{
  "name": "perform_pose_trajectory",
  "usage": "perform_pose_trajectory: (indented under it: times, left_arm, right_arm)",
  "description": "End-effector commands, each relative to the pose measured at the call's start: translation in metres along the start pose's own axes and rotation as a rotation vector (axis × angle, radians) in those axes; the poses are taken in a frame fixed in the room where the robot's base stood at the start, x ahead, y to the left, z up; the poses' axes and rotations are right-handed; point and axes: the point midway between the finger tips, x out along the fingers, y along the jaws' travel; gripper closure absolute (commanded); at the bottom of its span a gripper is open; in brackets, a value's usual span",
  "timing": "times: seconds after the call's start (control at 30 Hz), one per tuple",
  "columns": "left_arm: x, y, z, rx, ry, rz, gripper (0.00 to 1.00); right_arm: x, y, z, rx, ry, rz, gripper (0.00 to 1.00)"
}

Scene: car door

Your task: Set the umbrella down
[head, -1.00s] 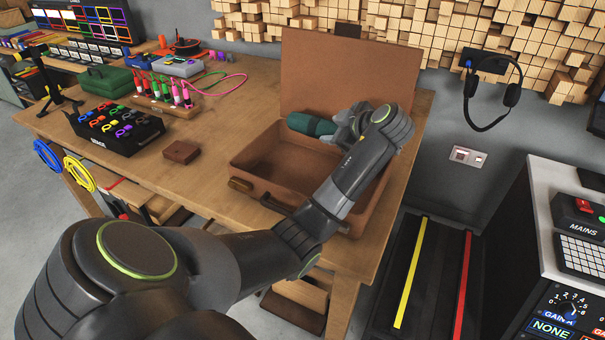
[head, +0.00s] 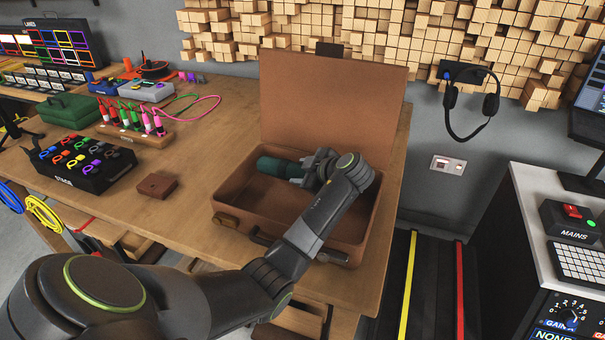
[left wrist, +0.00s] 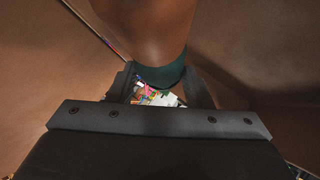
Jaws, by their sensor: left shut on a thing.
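The umbrella (head: 276,166) shows as a short dark green roll in the head view, lying sideways inside the open brown suitcase (head: 236,208). My left gripper (head: 312,169) is shut on the umbrella, low within the case. My arm covers the right part of the umbrella and the case. In the left wrist view the green part of the umbrella (left wrist: 163,76) is between the fingers, with a smooth brown part above it. I cannot tell whether the umbrella touches the case floor. My right gripper is out of view.
The suitcase lid (head: 330,98) stands open at the back. A small brown box (head: 156,186) lies on the wooden table (head: 205,160) left of the case. A black tray of coloured clips (head: 80,165) and a stand of coloured plugs (head: 140,130) are further left.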

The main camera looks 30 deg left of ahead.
Motion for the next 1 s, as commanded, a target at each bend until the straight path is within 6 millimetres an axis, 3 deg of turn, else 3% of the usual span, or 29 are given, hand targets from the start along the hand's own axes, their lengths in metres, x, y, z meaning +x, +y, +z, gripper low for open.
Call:
perform_pose_trajectory:
  times: [0.83, 0.87, 1.0]
  left_arm:
    - [0.009, -0.009, 0.012, -0.002, 0.001, 0.003, 0.91]
    - [0.009, -0.009, 0.013, -0.001, 0.0, 0.001, 0.52]
    - [0.009, -0.009, 0.013, -0.001, 0.0, 0.001, 0.34]
  right_arm:
    - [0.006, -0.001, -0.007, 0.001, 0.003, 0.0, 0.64]
    - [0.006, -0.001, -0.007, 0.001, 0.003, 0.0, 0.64]
    - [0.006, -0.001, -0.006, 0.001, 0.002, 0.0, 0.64]
